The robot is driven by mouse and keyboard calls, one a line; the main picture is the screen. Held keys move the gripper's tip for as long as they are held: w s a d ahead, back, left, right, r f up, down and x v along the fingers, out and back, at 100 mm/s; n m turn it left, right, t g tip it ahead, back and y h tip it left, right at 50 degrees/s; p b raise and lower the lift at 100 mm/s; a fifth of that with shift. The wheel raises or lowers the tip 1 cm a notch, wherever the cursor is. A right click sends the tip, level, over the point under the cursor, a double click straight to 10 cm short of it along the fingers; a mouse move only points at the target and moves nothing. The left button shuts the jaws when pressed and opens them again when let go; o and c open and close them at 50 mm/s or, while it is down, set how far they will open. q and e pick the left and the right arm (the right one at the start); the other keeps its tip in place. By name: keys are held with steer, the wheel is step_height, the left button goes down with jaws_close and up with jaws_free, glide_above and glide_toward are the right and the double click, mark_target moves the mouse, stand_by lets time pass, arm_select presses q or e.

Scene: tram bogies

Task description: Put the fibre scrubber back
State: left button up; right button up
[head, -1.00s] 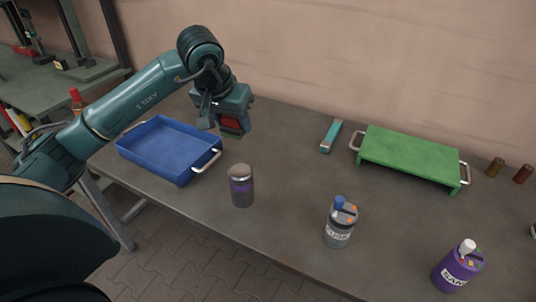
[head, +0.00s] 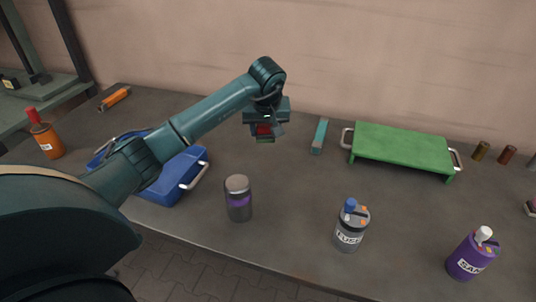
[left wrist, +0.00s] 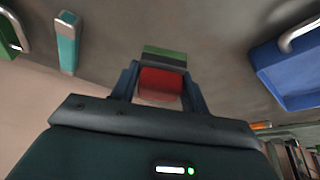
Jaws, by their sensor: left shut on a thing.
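My left gripper (head: 264,132) is shut on a small red block with a green layer at its end, which I take to be the fibre scrubber (head: 265,139). It is held above the table, left of a teal bar (head: 319,136) and right of the blue tray (head: 190,163). In the left wrist view the scrubber's red body (left wrist: 160,82) sits between the two fingers, with its green-and-grey end beyond them. My left arm covers part of the blue tray. My right gripper is not in view.
A green raised stand (head: 403,147) with metal handles is on the right. A grey-purple jar (head: 238,199), a labelled grey can (head: 350,228) and a purple can (head: 471,255) stand near the front edge. An orange bottle (head: 45,138) stands at the left. The middle is clear.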

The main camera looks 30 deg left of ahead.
mark_target(265, 157)
arm_select(q)
step_height(265, 157, down, 7)
steer(key=shift+f+p, duration=0.2)
steer(key=shift+p, duration=0.1)
steer(key=shift+f, duration=0.15)
steer(key=o, duration=1)
steer(key=shift+c, duration=0.2)
steer(key=shift+r, duration=0.45)
steer(key=v, duration=1.1)
steer(key=shift+s+r, duration=0.2)
steer(key=shift+r, duration=0.05)
steer(key=shift+f, duration=0.1)
